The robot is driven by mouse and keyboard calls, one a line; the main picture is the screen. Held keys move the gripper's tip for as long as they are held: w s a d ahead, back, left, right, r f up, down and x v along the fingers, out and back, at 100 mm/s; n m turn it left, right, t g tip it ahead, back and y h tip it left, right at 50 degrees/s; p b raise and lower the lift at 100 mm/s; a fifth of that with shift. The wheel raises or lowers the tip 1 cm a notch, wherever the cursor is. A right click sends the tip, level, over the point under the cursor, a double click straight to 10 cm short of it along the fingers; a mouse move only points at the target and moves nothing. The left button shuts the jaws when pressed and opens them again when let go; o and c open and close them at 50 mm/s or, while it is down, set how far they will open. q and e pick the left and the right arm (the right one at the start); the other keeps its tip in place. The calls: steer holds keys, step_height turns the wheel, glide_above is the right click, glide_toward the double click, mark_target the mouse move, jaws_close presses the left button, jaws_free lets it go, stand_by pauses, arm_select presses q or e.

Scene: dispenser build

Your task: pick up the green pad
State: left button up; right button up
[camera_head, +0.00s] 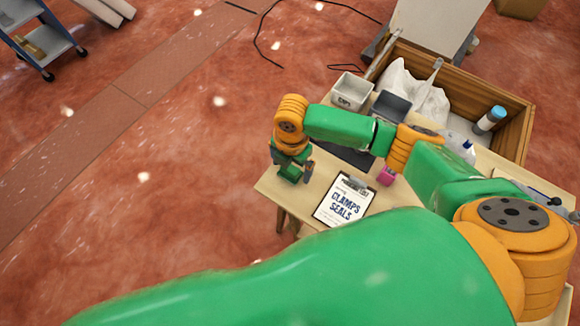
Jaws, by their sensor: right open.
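My right gripper (292,172) is at the left end of the wooden table (270,188), pointing down at or just above its top. It is open, with one dark finger on the right side. A small green patch shows between and below the fingers; I cannot tell whether it is the green pad or part of my gripper. No other green pad stands out on the table. My right arm covers much of the table. My left gripper is not in view.
A clipboard (343,203) reading "CLAMPS SEALS" lies right of the gripper. A pink item (386,177), a grey-white bin (350,91) and a dark bin (390,106) are close by. A wooden crate (520,125) holds white bags and a blue-capped bottle (490,120).

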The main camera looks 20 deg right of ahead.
steer(key=shift+f, duration=0.7)
steer(key=shift+w+f, duration=0.2)
steer(key=shift+w, duration=0.2)
steer(key=shift+s+r, duration=0.1)
steer(key=shift+s, duration=0.05)
steer(key=c, duration=1.3)
step_height(320, 180, up, 4)
steer(key=shift+f+p, duration=0.2)
steer(key=shift+p, duration=0.1)
steer(key=s+d+r, duration=0.1)
steer(key=d+r, duration=0.2)
steer(key=d, duration=0.1)
steer(key=s+d+r, duration=0.2)
steer(key=d+r, duration=0.1)
steer(key=d, duration=0.1)
steer(key=s+d+r, duration=0.2)
steer(key=d+r, duration=0.1)
steer(key=d, duration=0.2)
steer(key=shift+r+b, duration=0.2)
steer(key=shift+b, duration=0.15)
